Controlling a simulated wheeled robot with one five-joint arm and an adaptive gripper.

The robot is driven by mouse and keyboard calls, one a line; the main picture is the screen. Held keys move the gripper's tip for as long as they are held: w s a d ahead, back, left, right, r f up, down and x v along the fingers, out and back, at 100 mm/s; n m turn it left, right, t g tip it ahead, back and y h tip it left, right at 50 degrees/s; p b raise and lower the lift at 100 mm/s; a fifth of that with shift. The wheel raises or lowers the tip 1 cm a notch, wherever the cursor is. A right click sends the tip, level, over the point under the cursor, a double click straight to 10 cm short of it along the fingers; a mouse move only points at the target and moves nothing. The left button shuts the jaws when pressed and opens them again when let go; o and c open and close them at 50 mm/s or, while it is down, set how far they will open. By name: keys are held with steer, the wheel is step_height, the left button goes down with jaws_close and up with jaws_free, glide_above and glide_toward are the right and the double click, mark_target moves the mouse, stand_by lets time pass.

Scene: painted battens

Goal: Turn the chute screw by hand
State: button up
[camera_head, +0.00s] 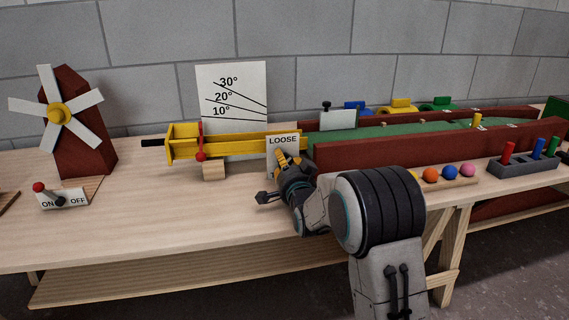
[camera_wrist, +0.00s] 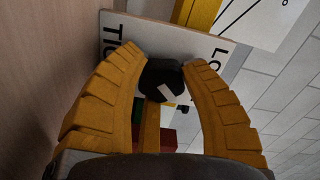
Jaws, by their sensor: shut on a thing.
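The yellow chute (camera_head: 245,146) lies nearly level in front of the angle board in the head view. A white plate (camera_head: 283,141) at its right end reads LOOSE. In the wrist view the plate (camera_wrist: 150,34) shows parts of two words, "LO" and "TI". The chute screw is a dark knob (camera_wrist: 163,80) with a pale mark, in front of this plate. My gripper (camera_head: 281,157) is at the plate, and its two yellow fingers (camera_wrist: 162,62) are shut on the knob from both sides in the wrist view. In the head view the fingers hide the knob.
An angle board (camera_head: 232,88) marked 10°, 20° and 30° stands behind the chute. A windmill (camera_head: 75,125) and an ON/OFF switch (camera_head: 62,197) are at the left. A red-walled green lane (camera_head: 400,143), coloured balls (camera_head: 431,174) and a peg block (camera_head: 525,168) are at the right.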

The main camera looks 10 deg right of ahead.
steer(key=shift+a+m, duration=0.25)
steer(key=shift+m, duration=0.05)
steer(key=shift+c, duration=0.2)
steer(key=m, duration=0.4)
steer(key=shift+r+m, duration=0.1)
steer(key=shift+m, duration=0.2)
steer(key=m, duration=0.5)
steer(key=shift+r, duration=0.2)
steer(key=m, duration=0.5)
steer(key=shift+r+m, duration=0.2)
steer(key=shift+m, duration=0.2)
steer(key=m, duration=0.5)
steer(key=shift+d+r+m, duration=0.1)
steer(key=shift+r+m, duration=0.05)
steer(key=shift+m, duration=0.15)
steer(key=o, duration=0.9)
steer(key=shift+o, duration=1.4)
steer(key=shift+d+f, duration=0.1)
steer(key=shift+f, duration=0.15)
